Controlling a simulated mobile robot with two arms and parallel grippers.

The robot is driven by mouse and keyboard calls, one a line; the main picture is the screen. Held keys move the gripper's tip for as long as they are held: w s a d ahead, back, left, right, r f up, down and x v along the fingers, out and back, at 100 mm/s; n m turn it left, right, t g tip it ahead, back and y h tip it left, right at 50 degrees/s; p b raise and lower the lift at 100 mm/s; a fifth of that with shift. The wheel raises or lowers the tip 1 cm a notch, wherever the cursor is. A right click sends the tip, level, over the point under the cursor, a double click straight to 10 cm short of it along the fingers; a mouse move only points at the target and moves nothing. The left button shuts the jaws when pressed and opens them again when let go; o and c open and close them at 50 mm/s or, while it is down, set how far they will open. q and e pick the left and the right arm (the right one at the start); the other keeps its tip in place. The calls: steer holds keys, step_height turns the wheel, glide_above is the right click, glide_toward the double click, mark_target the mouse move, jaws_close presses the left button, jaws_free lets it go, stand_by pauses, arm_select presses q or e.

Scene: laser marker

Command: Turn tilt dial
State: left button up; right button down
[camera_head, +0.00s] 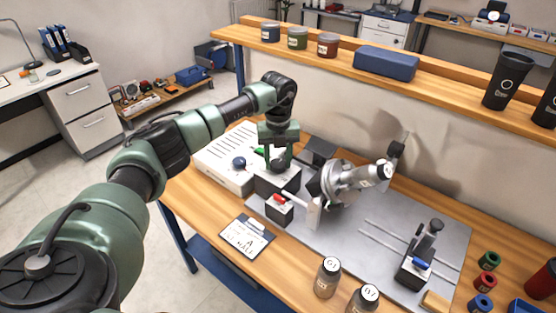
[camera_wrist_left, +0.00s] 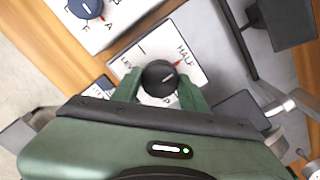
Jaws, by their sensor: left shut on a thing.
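The tilt dial, a black knob (camera_wrist_left: 160,77) with a white pointer line, sits on a white plate (camera_wrist_left: 152,45). The plate's lettering includes HALF, with a red mark beside it. The pointer line slants up and right, roughly toward the HALF side. My left gripper (camera_wrist_left: 159,91) has its green fingers on either side of the knob, shut on it. In the head view, my left gripper (camera_head: 279,163) reaches down onto the dark dial box (camera_head: 275,183) and largely hides the knob.
A white unit (camera_head: 225,160) with a blue knob (camera_head: 239,162) stands left of the dial box. A red-topped switch box (camera_head: 279,209) is in front, and a silver instrument (camera_head: 345,182) is at right. A clipboard card (camera_head: 246,238) reading A and HALF lies on the bench.

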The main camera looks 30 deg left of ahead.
arm_select(q)
steer(key=shift+w+r, duration=0.1)
steer(key=shift+r, duration=0.05)
steer(key=o, duration=1.3)
steer(key=shift+c, duration=0.2)
steer(key=shift+o, duration=0.6)
step_height(320, 180, up, 8)
steer(key=shift+f+b, duration=0.15)
steer(key=shift+b, duration=0.75)
step_height(320, 180, up, 7)
steer(key=p, duration=0.6)
glide_above(278, 162)
